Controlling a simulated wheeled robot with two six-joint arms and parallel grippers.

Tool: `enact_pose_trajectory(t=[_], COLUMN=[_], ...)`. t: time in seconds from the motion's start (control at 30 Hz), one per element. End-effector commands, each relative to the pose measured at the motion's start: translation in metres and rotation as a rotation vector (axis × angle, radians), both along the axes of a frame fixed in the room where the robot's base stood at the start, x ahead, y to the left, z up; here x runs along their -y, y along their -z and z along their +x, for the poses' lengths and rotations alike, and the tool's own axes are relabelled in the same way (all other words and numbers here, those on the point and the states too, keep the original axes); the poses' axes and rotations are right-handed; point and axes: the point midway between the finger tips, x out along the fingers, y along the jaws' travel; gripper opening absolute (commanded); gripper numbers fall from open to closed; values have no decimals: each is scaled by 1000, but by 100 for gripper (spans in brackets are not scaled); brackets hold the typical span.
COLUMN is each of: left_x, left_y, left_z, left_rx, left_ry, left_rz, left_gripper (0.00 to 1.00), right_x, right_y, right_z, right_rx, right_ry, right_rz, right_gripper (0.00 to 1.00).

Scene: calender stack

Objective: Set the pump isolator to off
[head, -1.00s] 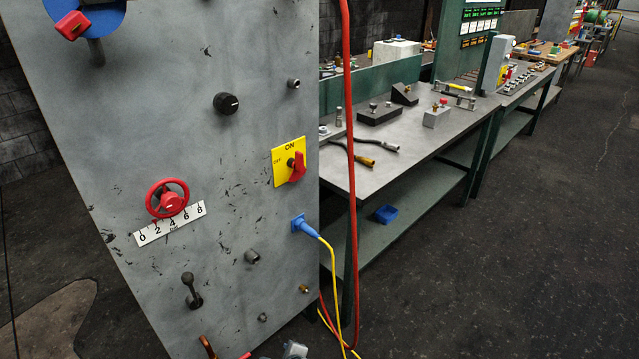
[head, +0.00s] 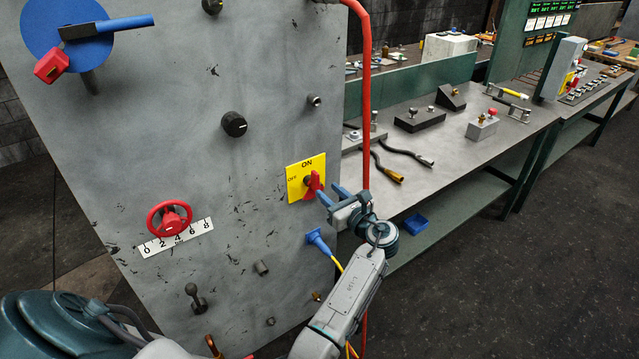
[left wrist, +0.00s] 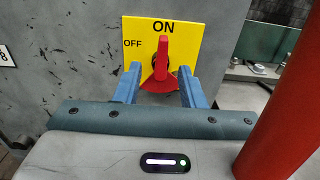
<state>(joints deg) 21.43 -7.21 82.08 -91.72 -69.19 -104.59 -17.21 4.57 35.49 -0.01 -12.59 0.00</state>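The pump isolator is a yellow square plate (head: 292,183) marked ON at the top and OFF at the left, with a red rotary handle (head: 314,184). In the left wrist view the red handle (left wrist: 163,55) points up at ON, and its wider base flares toward me. My left gripper (head: 328,190) is in front of the handle. In the left wrist view its blue fingers (left wrist: 159,76) are open, one on each side of the handle, with gaps showing on both sides. My right gripper is not in view.
A red hose (head: 365,100) hangs just right of the isolator, close to my left gripper; it also shows in the left wrist view (left wrist: 285,110). A blue plug (head: 319,242) with a yellow cable sits below. A red handwheel (head: 169,218) is further left on the panel.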

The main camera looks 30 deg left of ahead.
Motion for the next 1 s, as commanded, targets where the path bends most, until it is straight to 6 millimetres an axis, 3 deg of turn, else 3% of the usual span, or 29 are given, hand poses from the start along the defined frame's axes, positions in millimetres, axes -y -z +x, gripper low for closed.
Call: enact_pose_trajectory(t=[0.1,0.3,0.73,0.9,1.0], left_x=[-23,-48,-57,-57,-57], left_y=[2,2,0,1,1], left_z=[9,20,23,23,23], left_rx=[2,1,1,1,1], left_ry=[-1,0,1,2,1], left_rz=[4,1,-1,-1,-1], left_gripper=[36,36,36,3,0], right_x=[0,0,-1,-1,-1], right_y=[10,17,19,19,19], right_z=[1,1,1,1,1], right_rx=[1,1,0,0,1], right_ry=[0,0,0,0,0], right_rz=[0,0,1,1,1], right_gripper=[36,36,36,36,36])
